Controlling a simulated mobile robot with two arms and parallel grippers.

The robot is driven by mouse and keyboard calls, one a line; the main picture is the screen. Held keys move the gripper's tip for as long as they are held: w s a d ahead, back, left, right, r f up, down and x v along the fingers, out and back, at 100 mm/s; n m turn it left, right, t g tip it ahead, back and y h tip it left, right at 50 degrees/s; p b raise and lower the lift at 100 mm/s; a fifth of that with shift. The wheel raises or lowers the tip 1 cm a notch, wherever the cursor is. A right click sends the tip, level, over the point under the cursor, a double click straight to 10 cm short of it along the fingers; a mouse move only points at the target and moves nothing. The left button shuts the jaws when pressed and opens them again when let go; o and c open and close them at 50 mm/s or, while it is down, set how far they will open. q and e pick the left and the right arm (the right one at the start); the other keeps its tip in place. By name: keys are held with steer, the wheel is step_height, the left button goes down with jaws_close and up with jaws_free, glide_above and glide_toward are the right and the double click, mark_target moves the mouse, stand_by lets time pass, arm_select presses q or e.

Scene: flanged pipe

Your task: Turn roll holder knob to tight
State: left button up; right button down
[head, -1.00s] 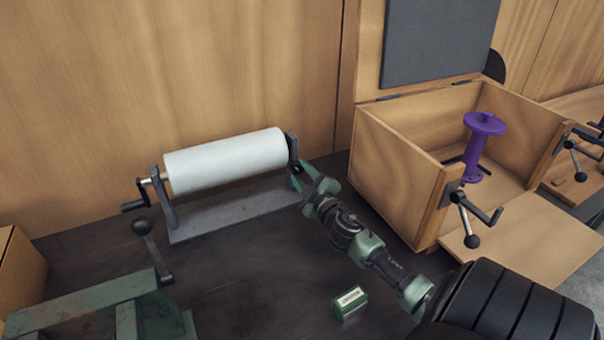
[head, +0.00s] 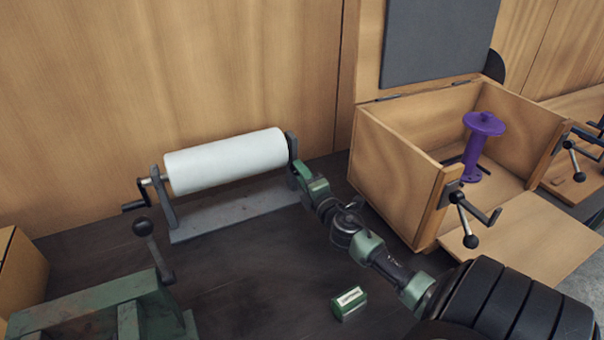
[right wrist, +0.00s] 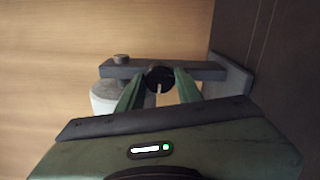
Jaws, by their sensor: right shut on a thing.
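The roll holder (head: 245,209) has a grey base and two uprights, with a white roll (head: 225,161) between them and a crank (head: 135,206) at its left end. My right gripper (head: 296,170) is at the holder's right upright. In the right wrist view its green fingers (right wrist: 158,84) are shut on a round black knob (right wrist: 159,76) with a pale mark pointing toward the bottom of the picture. In the head view the gripper hides the knob. My left gripper is not in view.
A small green box (head: 349,303) lies on the dark table near my right arm. A green device with a lever (head: 146,230) is at lower left.

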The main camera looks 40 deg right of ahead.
steer(key=shift+n, duration=0.5)
steer(key=c, duration=0.9)
jaws_free()
steer(key=shift+c, duration=0.2)
steer(key=b+v, duration=0.1)
steer(key=v, duration=0.7)
